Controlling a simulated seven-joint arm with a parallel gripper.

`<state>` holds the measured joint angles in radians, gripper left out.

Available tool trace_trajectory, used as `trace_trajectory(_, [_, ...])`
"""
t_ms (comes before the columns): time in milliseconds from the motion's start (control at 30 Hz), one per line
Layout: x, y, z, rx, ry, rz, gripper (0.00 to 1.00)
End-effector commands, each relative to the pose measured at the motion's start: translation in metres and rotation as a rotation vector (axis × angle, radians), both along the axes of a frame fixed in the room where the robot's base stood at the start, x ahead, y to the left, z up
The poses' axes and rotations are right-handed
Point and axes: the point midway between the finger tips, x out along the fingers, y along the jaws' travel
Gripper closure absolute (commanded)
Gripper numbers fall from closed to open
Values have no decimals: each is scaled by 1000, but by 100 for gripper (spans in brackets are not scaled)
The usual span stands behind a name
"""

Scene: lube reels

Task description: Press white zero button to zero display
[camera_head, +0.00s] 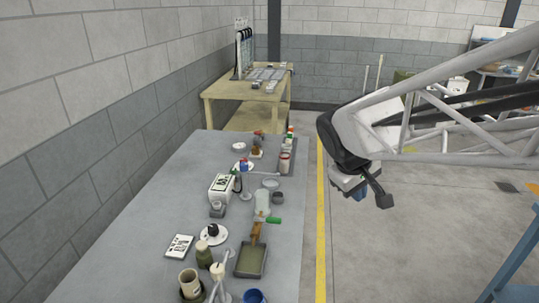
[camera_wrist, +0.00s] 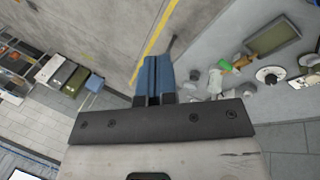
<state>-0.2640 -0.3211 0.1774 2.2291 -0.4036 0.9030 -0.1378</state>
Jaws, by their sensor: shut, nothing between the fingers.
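My gripper (camera_wrist: 153,62) shows in the wrist view with its blue fingers together and nothing between them. In the head view its blue fingertips (camera_head: 360,195) hang over the floor, right of the grey workbench (camera_head: 160,215) and apart from everything on it. I cannot make out a white zero button or a display for certain in either view. A white box with dark markings (camera_head: 221,187) stands mid-bench with a small grey device (camera_head: 216,210) in front of it. A flat white panel with dark marks (camera_head: 180,246) lies at the bench's left.
A white disc with a black knob (camera_head: 213,234), a shallow tray (camera_head: 252,260), a blue cup (camera_head: 254,297) and several cans and stands crowd the bench. A wooden table (camera_head: 222,91) stands behind.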

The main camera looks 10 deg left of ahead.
Motion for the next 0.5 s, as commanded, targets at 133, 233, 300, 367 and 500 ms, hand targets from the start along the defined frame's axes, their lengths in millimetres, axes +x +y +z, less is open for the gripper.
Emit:
trace_trajectory(133, [29, 24, -5, -56, 7, 91, 100])
trace_trajectory(233, [47, 40, -8, -93, 9, 153, 100])
trace_trajectory(300, [59, 51, -10, -118, 10, 194, 100])
trace_trajectory(367, [69, 62, -13, -141, 11, 232, 100])
trace_trajectory(500, [93, 89, -20, -192, 10, 318, 100])
